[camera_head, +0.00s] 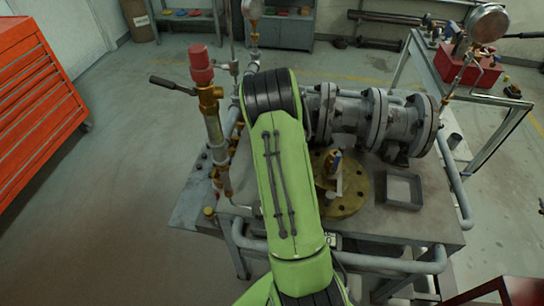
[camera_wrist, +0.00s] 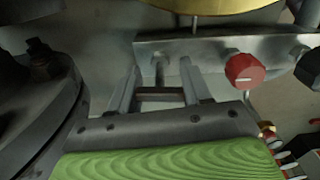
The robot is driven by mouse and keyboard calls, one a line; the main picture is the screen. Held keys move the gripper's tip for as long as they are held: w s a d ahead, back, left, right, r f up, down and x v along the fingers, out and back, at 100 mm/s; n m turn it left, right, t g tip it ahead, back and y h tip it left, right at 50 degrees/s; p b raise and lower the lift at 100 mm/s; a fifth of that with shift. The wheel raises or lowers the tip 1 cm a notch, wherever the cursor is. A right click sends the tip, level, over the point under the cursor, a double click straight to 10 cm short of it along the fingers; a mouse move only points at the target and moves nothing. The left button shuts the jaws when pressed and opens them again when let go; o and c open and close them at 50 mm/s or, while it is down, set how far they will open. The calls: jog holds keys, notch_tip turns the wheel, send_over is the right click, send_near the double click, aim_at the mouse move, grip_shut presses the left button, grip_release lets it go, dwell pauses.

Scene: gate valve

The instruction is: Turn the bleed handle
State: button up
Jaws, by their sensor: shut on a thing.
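In the head view, my green arm hides my gripper and the handle.
In the head view, a flanged grey valve body (camera_head: 378,120) stands on the bench right of my arm. A red-capped brass valve (camera_head: 203,75) with a black lever (camera_head: 172,85) stands left. A square tray (camera_head: 403,190) lies at right. A red cabinet (camera_head: 35,85) is far left.

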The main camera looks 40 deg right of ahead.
dwell(0.4)
jog(key=o, duration=1)
jog(key=shift+o, duration=0.2)
notch_tip(320, 180, up, 16)
jog(key=p, duration=0.3)
jog(key=shift+f, duration=0.2)
